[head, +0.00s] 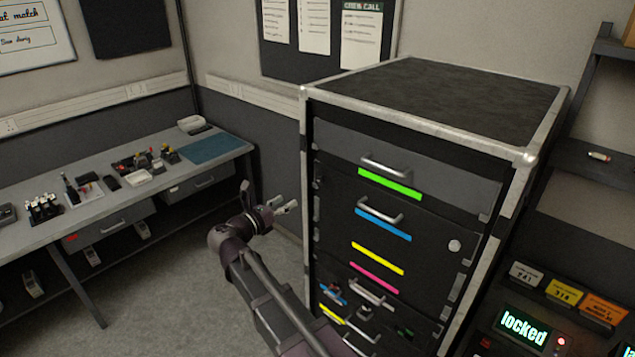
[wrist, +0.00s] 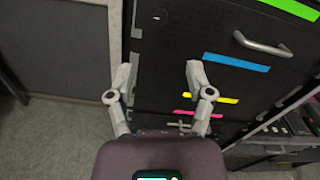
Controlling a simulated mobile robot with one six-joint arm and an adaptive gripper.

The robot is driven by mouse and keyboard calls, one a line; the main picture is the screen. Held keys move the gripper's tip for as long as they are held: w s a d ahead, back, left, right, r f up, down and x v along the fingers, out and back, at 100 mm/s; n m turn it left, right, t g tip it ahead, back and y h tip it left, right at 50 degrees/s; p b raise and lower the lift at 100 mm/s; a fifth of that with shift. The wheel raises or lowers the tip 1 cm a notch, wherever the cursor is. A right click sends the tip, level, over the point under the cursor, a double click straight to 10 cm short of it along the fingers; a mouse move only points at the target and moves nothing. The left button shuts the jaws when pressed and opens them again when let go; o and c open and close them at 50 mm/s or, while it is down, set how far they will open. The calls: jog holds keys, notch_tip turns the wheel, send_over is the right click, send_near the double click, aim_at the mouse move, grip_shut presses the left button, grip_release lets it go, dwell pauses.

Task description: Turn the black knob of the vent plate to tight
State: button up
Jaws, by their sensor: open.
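My gripper (head: 267,197) is open and empty, left of the tall black rack (head: 420,78) in the head view. In the wrist view my gripper (wrist: 158,72) has its fingers spread before the rack's left front edge, with nothing between them. I cannot clearly make out the vent plate or its black knob. Small dark fittings (head: 364,313) show low on the rack front, too small to identify. A round pale knob (head: 455,245) sits at the right of the blue-striped front.
Drawer handles (head: 385,168) stick out of the rack front. A workbench (head: 110,205) with small items stands at the left. A unit with a "locked" display (head: 525,325) is at lower right. The floor (head: 170,285) between bench and rack is clear apart from my arm.

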aim_at(319, 181)
jog(key=shift+x, duration=6.8)
jog(key=shift+c, duration=0.2)
grip_shut()
